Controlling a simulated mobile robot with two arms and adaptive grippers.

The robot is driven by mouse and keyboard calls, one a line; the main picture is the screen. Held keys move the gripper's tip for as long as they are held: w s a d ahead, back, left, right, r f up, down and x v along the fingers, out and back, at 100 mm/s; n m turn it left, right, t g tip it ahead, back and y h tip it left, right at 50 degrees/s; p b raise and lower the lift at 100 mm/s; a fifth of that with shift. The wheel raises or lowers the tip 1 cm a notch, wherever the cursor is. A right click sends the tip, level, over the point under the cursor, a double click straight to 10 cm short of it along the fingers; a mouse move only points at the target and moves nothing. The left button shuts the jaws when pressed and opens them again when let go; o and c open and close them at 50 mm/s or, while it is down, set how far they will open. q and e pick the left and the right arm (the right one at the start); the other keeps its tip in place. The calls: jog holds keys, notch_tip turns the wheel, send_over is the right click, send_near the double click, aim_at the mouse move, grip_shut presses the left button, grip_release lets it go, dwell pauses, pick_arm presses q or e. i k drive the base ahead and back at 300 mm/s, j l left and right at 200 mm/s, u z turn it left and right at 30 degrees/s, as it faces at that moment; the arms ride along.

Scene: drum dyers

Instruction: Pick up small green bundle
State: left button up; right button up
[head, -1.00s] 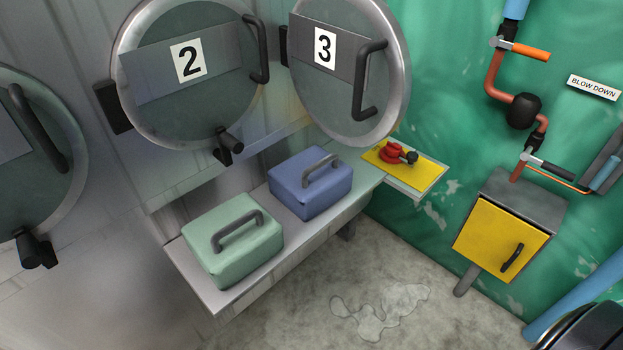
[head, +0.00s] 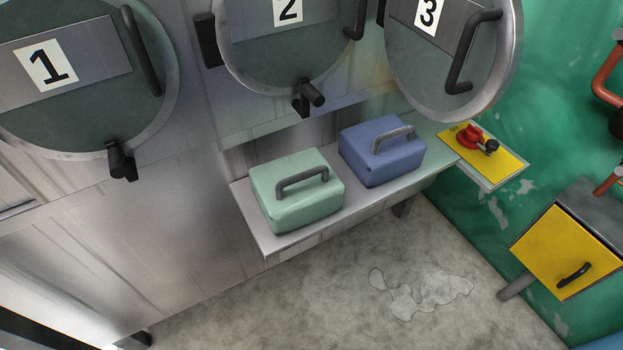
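The small green bundle (head: 297,205) is a pale green, rounded block with a dark grey handle on top. In the head view it sits upright on the left end of a grey shelf (head: 283,240) below the drum doors. Its handle is clear of other things. Neither of my grippers is in view.
A blue bundle (head: 372,165) with a grey handle stands to the right on the same shelf. A yellow panel (head: 508,156) with a red switch (head: 468,138) is at the shelf's right end. Round doors 1 (head: 85,110), 2 and 3 are above. The floor (head: 330,300) in front is open.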

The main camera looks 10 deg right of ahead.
aim_at(293, 192)
jog(key=l+u, duration=0.35)
jog(key=l, duration=0.25)
jog(key=l+u, duration=0.4)
jog(key=l, duration=0.2)
jog(key=k, duration=0.05)
